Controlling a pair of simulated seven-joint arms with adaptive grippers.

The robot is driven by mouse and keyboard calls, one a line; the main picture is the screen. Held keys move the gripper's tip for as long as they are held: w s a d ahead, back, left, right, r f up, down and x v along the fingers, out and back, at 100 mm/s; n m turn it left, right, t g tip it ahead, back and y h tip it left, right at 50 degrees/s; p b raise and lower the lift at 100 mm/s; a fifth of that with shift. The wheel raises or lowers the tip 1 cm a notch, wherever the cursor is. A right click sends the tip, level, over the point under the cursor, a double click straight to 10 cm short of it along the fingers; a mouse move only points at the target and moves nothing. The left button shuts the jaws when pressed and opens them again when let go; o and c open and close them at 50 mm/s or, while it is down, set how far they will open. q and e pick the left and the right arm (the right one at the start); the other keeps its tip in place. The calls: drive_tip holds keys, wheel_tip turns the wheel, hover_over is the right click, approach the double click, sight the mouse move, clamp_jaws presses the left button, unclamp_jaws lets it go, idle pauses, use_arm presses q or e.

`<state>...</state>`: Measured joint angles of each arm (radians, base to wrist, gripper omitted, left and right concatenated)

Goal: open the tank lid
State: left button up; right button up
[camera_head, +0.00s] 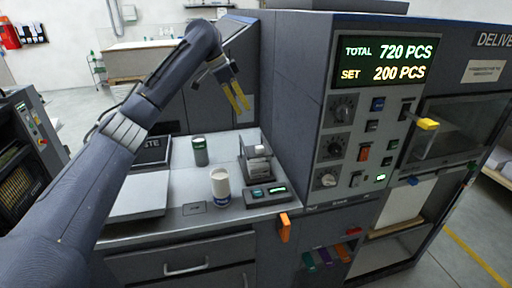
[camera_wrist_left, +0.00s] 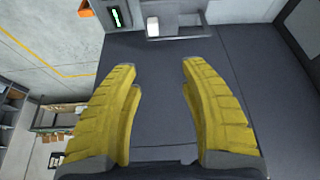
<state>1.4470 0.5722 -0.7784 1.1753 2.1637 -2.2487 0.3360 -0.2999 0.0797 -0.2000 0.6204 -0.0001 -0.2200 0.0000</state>
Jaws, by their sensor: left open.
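My left gripper (camera_head: 239,98) is raised above the counter in the head view, beside the grey side of the large machine. In the left wrist view its yellow fingers (camera_wrist_left: 160,75) are spread apart with nothing between them, and a plain dark grey surface lies behind them. I cannot tell which part is the tank lid. A small dark unit with a pale block on top (camera_head: 258,152) stands on the counter below the gripper; a similar pale block shows in the wrist view (camera_wrist_left: 153,28). My right gripper is not in view.
An orange handle (camera_head: 284,228) sticks out at the front edge. The control panel (camera_head: 360,140) and a yellow-topped handle (camera_head: 427,125) stand right.

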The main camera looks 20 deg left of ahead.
sight(260, 146)
use_arm(q)
drive_tip(key=x, duration=0.6)
drive_tip(key=s+x, duration=0.1)
drive_tip(key=x, duration=1.1)
drive_tip(key=shift+s+d+f, duration=0.15)
drive_tip(key=shift+s+f, duration=0.1)
drive_tip(key=shift+f, duration=0.3)
drive_tip(key=shift+g, duration=0.3)
drive_tip(key=shift+c, duration=0.3)
clamp_jaws()
